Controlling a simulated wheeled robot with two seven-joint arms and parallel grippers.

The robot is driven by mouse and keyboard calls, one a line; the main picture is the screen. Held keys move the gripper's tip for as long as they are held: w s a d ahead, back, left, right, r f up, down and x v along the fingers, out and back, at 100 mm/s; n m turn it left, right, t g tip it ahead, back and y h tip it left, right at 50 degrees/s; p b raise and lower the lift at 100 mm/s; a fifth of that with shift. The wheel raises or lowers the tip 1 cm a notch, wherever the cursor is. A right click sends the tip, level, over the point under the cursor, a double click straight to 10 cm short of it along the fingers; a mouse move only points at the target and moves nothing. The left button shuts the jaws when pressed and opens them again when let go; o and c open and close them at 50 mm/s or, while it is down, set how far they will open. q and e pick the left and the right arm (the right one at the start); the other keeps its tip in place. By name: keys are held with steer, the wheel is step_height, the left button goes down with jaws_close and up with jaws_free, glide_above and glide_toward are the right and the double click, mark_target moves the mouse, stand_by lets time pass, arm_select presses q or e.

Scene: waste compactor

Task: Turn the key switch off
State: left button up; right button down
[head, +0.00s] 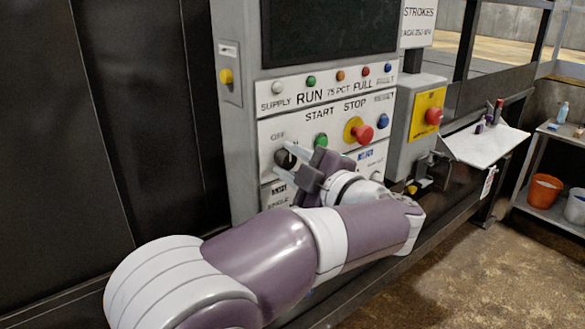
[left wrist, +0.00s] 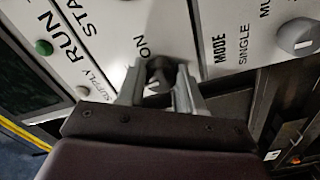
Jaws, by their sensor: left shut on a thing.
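The key switch (head: 284,159) is a black round knob on the white control panel (head: 262,128), below and left of the green start button. In the left wrist view the key switch (left wrist: 158,72) sits between my two grey fingers, with a light mark on it and an "ON" label beside it. An "OFF" label shows above it in the head view. My left gripper (head: 285,163), also in the left wrist view (left wrist: 160,84), is shut on the knob, one finger on each side. The fingers partly hide the knob. My right gripper is not in view.
A green start button (head: 321,140), a red stop button (head: 363,133) and a blue reset button (head: 383,121) are close by on the panel. A red emergency button (head: 433,116) is on a yellow plate to the right. A mode knob (left wrist: 299,38) is near the gripper.

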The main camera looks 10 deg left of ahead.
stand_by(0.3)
arm_select(q)
steer(key=o, duration=1)
steer(key=shift+o, duration=0.2)
steer(key=b+v, duration=0.2)
steer(key=v, duration=1)
steer(key=shift+s+d+b, duration=0.2)
steer(key=shift+d+b, duration=0.05)
steer(key=shift+b, duration=0.1)
